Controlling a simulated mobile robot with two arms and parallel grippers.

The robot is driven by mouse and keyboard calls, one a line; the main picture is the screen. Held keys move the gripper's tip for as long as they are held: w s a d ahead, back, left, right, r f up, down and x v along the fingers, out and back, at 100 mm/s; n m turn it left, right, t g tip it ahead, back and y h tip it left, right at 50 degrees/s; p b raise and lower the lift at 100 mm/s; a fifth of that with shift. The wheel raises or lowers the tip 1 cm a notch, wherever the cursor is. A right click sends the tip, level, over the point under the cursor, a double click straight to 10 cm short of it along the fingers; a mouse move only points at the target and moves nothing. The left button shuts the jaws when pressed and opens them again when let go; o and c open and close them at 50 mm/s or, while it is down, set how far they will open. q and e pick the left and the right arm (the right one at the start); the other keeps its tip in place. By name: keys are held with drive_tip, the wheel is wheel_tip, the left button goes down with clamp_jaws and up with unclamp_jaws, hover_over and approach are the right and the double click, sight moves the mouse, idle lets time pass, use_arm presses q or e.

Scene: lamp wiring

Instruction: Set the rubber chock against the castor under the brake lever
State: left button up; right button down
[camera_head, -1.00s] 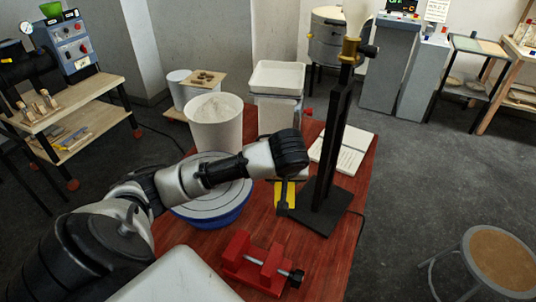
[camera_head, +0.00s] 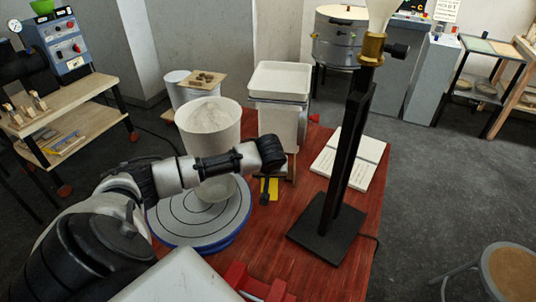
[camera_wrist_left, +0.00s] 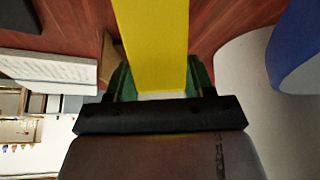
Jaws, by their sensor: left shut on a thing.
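My left gripper (camera_wrist_left: 158,85) is shut on a flat yellow piece (camera_wrist_left: 152,40), held between green fingers; its far end runs out of the left wrist view. In the head view the yellow piece (camera_head: 269,188) shows below my left wrist, left of and behind the black stand's base; I cannot tell whether it touches the table. I cannot tell whether it is the rubber chock. A low wooden cart (camera_head: 75,138) at the left has dark red feet or castors (camera_head: 65,191). No brake lever is clearly visible. My right gripper is out of view.
The black stand (camera_head: 345,165) rises from the red table (camera_head: 330,280). A blue-rimmed wheel (camera_head: 165,228), white bucket (camera_head: 190,125) and white bin (camera_head: 268,82) crowd its left and back. A red vise (camera_head: 240,275) sits in front. Floor is open at right (camera_head: 440,180).

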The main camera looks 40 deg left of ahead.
use_arm(q)
drive_tip(key=shift+w+a+f, duration=0.35)
drive_tip(key=shift+a+f, duration=0.05)
drive_tip(key=shift+a, duration=0.2)
drive_tip(key=shift+f+p, duration=0.3)
drive_tip(key=shift+f, duration=1.75)
drive_tip(key=o, duration=1)
drive_tip(key=shift+f, duration=0.1)
